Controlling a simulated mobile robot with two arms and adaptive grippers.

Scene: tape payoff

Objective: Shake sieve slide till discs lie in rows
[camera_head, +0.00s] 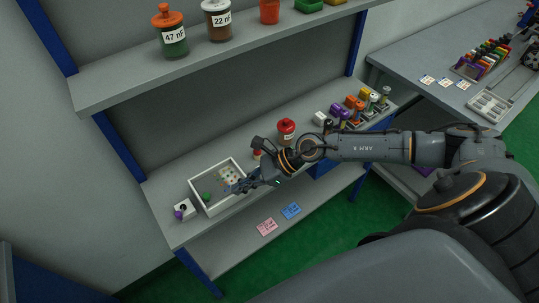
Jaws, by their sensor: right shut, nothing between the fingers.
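A white open tray (201,199), which looks like the sieve slide, lies on the left part of the lower shelf. Several small pale discs sit in its far right part, and a green piece (207,195) is near its left wall. I cannot tell whether the discs form rows. My right gripper (233,189) is shut and empty, with its fingertips over the tray's front right part. The wrist hides the tray's right corner. I cannot tell whether the fingers touch the tray. My left gripper is not in view.
A white block with a purple knob (181,210) stands left of the tray. A red jar (286,131) stands behind my wrist. Several coloured items line the shelf's right end. Jars stand on the upper shelf (130,84). Pink (267,227) and blue (291,211) cards lie below.

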